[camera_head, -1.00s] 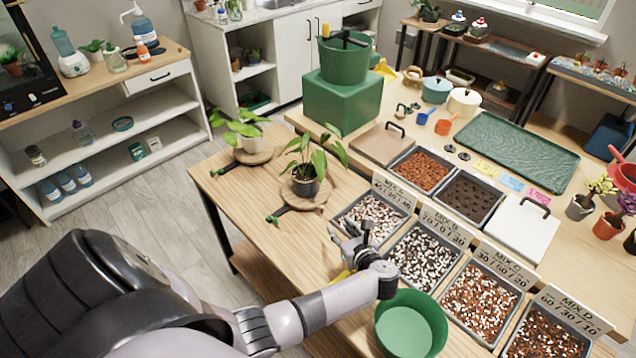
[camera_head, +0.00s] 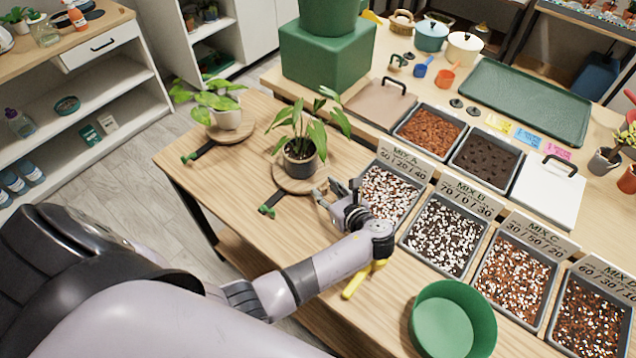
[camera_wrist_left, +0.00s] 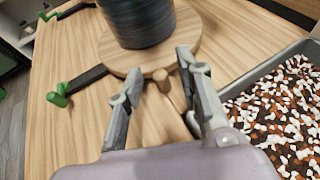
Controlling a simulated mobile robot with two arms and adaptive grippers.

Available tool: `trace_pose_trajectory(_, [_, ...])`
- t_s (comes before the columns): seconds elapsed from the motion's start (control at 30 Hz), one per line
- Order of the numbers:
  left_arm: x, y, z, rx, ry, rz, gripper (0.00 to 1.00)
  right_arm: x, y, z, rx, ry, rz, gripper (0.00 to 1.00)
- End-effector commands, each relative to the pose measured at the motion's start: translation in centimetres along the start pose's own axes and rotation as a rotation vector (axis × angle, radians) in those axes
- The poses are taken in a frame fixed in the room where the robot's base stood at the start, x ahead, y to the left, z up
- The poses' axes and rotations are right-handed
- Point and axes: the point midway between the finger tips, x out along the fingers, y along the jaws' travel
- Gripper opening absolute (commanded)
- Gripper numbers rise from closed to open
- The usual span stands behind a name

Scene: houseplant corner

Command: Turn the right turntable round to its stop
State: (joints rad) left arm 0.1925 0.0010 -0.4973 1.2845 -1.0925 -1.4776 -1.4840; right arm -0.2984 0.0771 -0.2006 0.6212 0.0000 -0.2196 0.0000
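The right turntable (camera_head: 299,182) is a round wooden disc carrying a leafy plant (camera_head: 303,135) in a dark pot (camera_head: 299,160). A dark bar with a green end (camera_head: 267,209) sits beside it. In the left wrist view the turntable (camera_wrist_left: 118,58) has a small wooden peg (camera_wrist_left: 162,78) at its near edge. My left gripper (camera_head: 328,190) is at the right front of the turntable. In the left wrist view its two fingers (camera_wrist_left: 158,72) are spread, with the peg between them and no clear contact. The right gripper is not in view.
The left turntable (camera_head: 231,133) carries a white-potted plant. Mix trays (camera_head: 395,222) stand close to the right of my gripper. A green bowl (camera_head: 415,318) and a yellow tool (camera_head: 355,284) are nearer. Bare tabletop (camera_head: 235,180) lies left of the turntable.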

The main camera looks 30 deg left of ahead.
Motion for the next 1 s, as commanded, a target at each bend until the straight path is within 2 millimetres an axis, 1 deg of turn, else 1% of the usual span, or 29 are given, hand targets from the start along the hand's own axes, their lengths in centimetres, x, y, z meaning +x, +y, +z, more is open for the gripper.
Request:
trace_pose_trajectory(0.03, [-0.08, -0.04, -0.25, 0.0, 0.001, -0.001, 0.33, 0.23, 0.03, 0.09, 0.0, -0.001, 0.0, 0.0])
trace_pose_trajectory(0.37, [-0.18, -0.06, -0.24, 0.0, 0.001, -0.001, 0.33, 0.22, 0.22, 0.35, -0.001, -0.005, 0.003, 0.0])
trace_pose_trajectory(0.87, [-0.14, -0.05, -0.23, 0.0, 0.001, 0.0, 0.0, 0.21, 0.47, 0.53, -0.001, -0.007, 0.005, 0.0])
trace_pose_trajectory(1.0, [-0.15, -0.05, -0.23, 0.0, 0.001, 0.0, 0.0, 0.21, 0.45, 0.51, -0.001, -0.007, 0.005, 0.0])
